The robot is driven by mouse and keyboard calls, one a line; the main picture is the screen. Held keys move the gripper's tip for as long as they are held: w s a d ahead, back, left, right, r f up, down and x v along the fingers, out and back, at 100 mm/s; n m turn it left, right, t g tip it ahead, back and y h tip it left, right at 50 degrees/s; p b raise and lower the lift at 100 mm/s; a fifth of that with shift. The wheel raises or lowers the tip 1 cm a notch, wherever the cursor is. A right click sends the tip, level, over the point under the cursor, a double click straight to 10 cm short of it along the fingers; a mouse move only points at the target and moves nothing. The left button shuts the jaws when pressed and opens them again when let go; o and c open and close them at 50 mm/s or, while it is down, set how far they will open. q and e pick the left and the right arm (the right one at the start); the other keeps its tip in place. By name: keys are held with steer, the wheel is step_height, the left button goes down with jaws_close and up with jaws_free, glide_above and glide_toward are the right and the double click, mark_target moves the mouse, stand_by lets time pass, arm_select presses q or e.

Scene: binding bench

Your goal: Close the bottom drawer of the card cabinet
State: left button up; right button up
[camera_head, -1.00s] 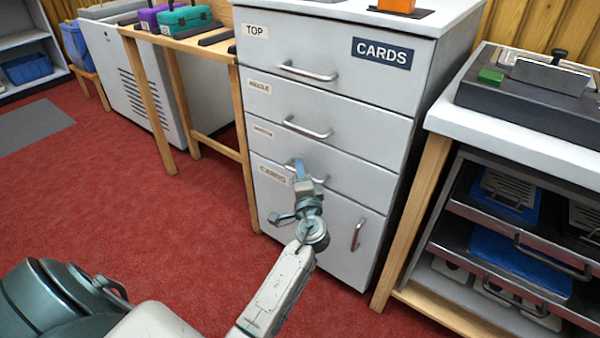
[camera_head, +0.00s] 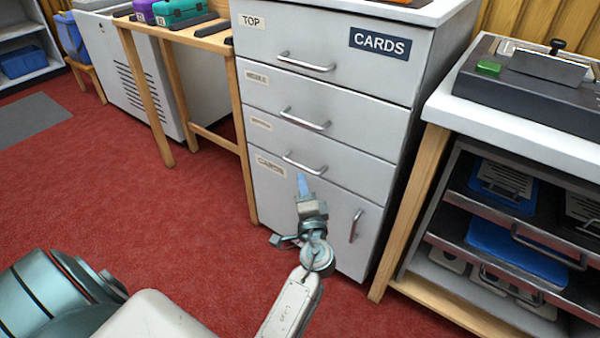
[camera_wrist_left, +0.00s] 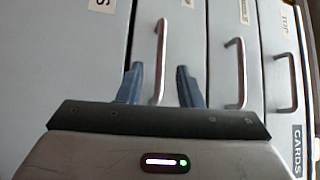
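The grey card cabinet (camera_head: 395,150) stands in the middle, with top, middle and bottom drawers above a door. The bottom drawer (camera_head: 350,165) has a bar handle (camera_head: 303,164), and its front looks about flush with its neighbours. My left gripper (camera_head: 303,182) is just below that handle in the head view, pointing at the cabinet. In the left wrist view the fingers (camera_wrist_left: 160,88) are apart and empty, and the bottom drawer handle (camera_wrist_left: 160,50) shows between them. Whether the fingers touch the front cannot be told. My right gripper is not in view.
The cabinet door (camera_head: 335,225) has an upright handle (camera_head: 356,226). A wooden-legged table (camera_head: 205,40) stands left and a bench with shelves (camera_head: 440,130) right. Red carpet (camera_head: 150,215) is clear in front.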

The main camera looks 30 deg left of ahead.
arm_select(q)
steer(key=v, duration=0.2)
steer(key=shift+s+d, duration=0.3)
stand_by(0.3)
